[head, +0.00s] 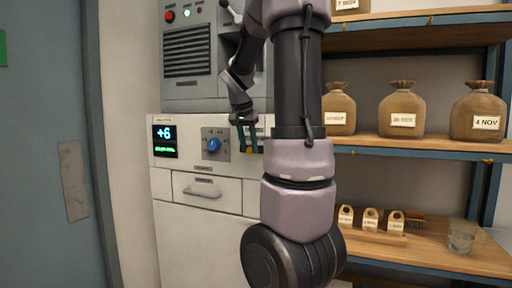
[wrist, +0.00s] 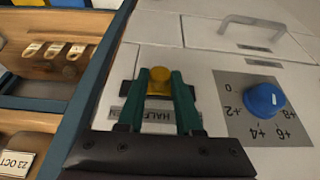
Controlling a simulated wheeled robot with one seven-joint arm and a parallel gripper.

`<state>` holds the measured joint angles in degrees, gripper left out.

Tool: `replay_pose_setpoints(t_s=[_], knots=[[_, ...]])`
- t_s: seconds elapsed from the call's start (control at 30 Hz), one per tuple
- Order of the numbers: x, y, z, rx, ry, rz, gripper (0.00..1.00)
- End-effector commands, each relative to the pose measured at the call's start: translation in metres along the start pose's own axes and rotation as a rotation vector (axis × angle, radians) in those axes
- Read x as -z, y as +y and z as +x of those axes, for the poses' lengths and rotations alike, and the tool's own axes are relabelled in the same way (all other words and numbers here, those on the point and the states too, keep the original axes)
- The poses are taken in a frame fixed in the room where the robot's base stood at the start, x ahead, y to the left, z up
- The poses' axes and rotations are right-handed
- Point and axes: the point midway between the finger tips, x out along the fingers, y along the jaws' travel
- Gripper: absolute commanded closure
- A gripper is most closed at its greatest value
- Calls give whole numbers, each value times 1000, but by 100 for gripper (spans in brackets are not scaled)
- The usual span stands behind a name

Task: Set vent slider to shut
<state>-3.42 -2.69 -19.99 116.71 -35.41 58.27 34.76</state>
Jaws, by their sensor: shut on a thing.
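The vent slider shows in the wrist view as a yellow knob (wrist: 159,80) on the white panel front. My gripper (wrist: 160,86) has its two green fingers closed around this knob, one on each side. A small label (wrist: 155,115) reading "HALF" lies partly behind the fingers, and the rest of its text is hidden. In the head view my gripper (head: 248,146) is at the panel, right of the blue dial, and the slider's track is mostly hidden by my arm.
A blue dial (head: 213,145) with numbered marks sits beside the slider; it also shows in the wrist view (wrist: 264,99). A display (head: 165,141) reads +6. A drawer (head: 207,191) is below. Shelves with sacks (head: 403,110) and small tagged items (head: 370,218) stand to the right.

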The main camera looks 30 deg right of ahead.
Motion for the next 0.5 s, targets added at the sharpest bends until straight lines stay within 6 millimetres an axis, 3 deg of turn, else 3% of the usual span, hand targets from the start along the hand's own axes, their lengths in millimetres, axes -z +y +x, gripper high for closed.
replay_pose_setpoints(t_s=[0.1,0.2,0.5], knots=[[0,-25,0,2,2,-3,100],[1,-36,0,2,2,-2,100],[0,-40,-1,6,3,-3,100]])
